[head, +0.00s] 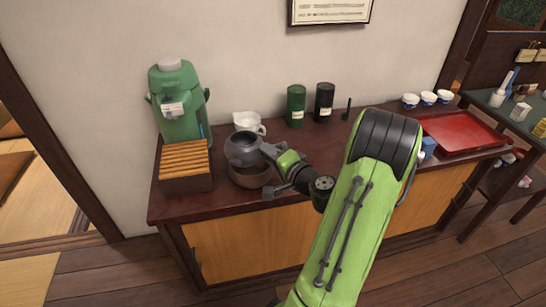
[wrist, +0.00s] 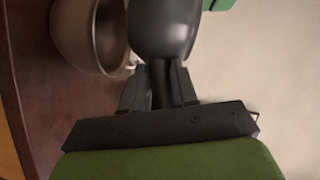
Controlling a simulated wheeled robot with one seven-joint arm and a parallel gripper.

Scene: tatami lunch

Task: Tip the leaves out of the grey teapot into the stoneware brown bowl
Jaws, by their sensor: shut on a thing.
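My gripper (head: 271,157) is shut on the grey teapot (head: 242,147) and holds it above the stoneware brown bowl (head: 250,176). The teapot's dark opening faces partly toward the head camera, so it looks tilted. In the wrist view the fingers (wrist: 160,85) close on a dark handle below the teapot's rounded grey body (wrist: 165,30). The brown bowl (wrist: 88,40) shows beside it at the left. The bowl stands on the cabinet top. I cannot see any leaves in the teapot or the bowl.
A slatted wooden box (head: 186,168) stands left of the bowl, with a green air pot (head: 180,105) behind it. A white pitcher (head: 249,122) is just behind the teapot. Green (head: 296,105) and black (head: 324,102) canisters stand farther right. A red tray (head: 465,133) lies at the right end.

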